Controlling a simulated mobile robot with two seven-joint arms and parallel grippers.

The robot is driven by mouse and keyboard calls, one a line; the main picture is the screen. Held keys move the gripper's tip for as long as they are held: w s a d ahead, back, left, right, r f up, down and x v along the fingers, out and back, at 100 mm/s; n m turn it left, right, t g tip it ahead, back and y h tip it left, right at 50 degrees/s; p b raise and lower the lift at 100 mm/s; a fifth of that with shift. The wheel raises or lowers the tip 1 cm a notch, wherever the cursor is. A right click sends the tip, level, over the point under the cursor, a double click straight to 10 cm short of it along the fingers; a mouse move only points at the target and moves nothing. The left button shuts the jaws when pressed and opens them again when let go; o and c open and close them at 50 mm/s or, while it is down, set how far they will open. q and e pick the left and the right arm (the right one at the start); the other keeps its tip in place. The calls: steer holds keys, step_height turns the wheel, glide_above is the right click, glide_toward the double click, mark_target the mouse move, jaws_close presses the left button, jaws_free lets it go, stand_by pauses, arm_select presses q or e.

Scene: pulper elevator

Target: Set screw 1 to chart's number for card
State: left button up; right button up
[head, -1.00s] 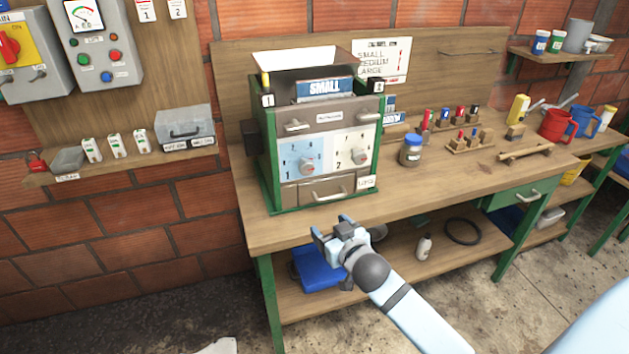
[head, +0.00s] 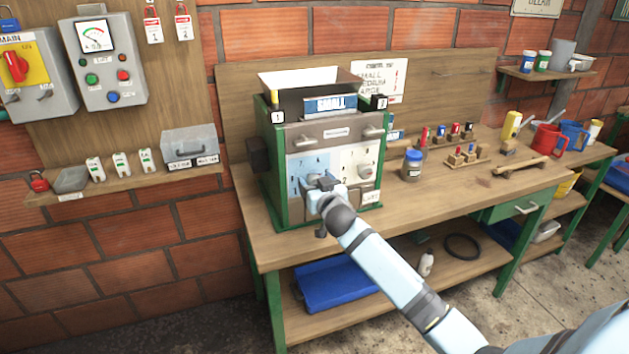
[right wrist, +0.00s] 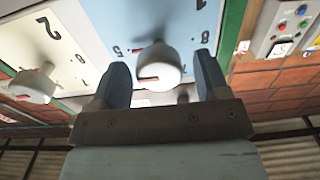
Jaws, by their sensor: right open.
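The green-framed machine (head: 335,133) stands on the bench with a blue "SMALL" card (head: 330,104) on its upper front. The chart (head: 385,79) on the backboard lists small, medium and large; its numbers are too small to read. My right gripper (head: 318,183) is at the blue dial panel (head: 296,168) and hides screw 1 in the head view. In the right wrist view, the white screw 1 knob (right wrist: 158,66), with a red mark, sits between the open fingers, apparently not clamped. Screw 2's knob (right wrist: 35,83) is on the white panel. My left gripper is not in view.
A blue-lidded jar (head: 412,166) stands right of the machine. Wooden racks with small items (head: 466,157) and red and blue mugs (head: 548,139) are farther right. A blue tray (head: 335,285) lies on the lower shelf. The bench front beside the machine is clear.

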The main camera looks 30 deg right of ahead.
steer(key=shift+w+d, duration=0.15)
steer(key=shift+w, duration=0.4)
steer(key=c, duration=0.9)
